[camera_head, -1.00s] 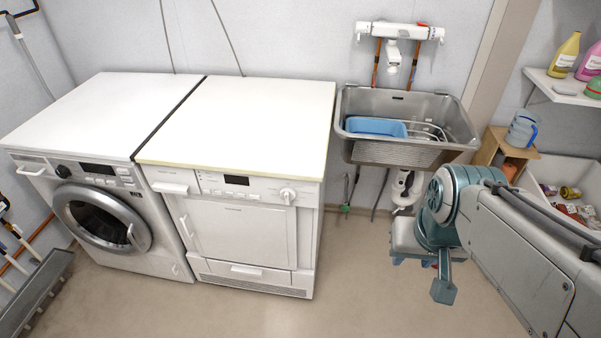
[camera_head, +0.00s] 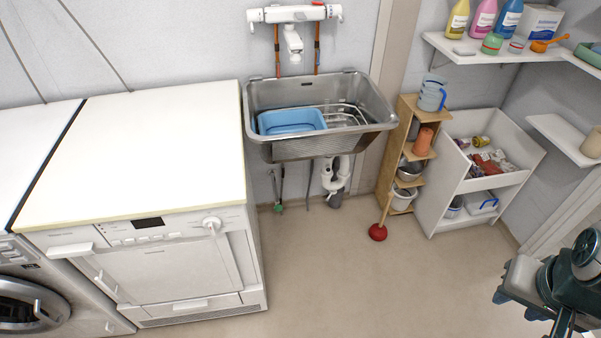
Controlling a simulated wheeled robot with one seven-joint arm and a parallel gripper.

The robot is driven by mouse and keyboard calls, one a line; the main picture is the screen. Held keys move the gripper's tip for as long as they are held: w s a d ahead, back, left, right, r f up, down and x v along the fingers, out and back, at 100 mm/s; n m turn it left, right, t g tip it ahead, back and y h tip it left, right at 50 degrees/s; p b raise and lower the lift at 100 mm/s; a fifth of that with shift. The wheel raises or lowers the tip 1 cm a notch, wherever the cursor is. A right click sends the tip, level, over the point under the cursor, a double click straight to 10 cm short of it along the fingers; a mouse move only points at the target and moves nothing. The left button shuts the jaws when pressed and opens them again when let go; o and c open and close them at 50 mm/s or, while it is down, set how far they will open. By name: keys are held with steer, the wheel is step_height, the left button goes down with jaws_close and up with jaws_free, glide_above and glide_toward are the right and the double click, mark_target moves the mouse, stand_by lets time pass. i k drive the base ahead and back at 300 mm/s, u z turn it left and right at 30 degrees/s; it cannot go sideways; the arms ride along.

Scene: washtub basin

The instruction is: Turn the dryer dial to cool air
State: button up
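The dryer (camera_head: 165,268) is the white machine at left, with a flat square door and a pale top. Its dial (camera_head: 212,225) is a round white knob at the right end of the front panel, right of a dark display (camera_head: 148,222). The dial's markings are too small to read, so its setting cannot be told. My gripper (camera_head: 563,322) is at the bottom right corner, partly cut off by the frame edge. It is far right of the dryer and touches nothing that I can see. Its fingers are not clear enough to tell open from shut.
A washing machine (camera_head: 30,290) stands left of the dryer. A steel sink (camera_head: 375,105) with a blue basin (camera_head: 292,121) is right of it. A plunger (camera_head: 378,232) stands before a wooden shelf (camera_head: 385,165) and a white bin unit (camera_head: 440,190). The floor in the middle is clear.

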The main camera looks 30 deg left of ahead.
mark_target(212, 223)
steer(key=z, duration=0.95)
steer(key=k, duration=0.35)
steer(key=u, duration=1.95)
